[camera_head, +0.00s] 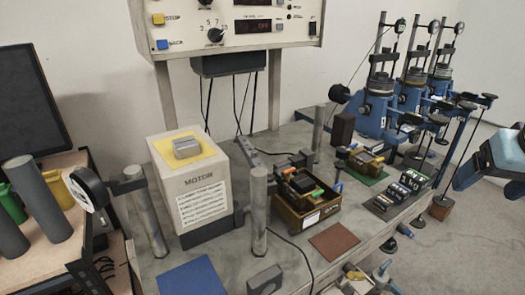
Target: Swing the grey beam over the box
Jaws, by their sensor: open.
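A pale box marked MOTOR (198,193) stands on the bench, with a yellow top plate and a grey block (187,147) on it. To its right is an open brown box (300,222) holding dark and coloured parts. A dark grey bar (247,152) lies between these boxes, near an upright grey post (259,205). Another short dark bar (127,186) is on the post left of the MOTOR box, beside a black disc (91,187). I cannot tell which bar is the grey beam. I cannot make out my gripper.
Several blue lever frames (376,112) stand at the back right. A teal block (506,150) is cut off at the right edge. A control panel (230,25) stands behind the boxes. A blue mat (192,279) and a brown mat (334,241) lie at the front.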

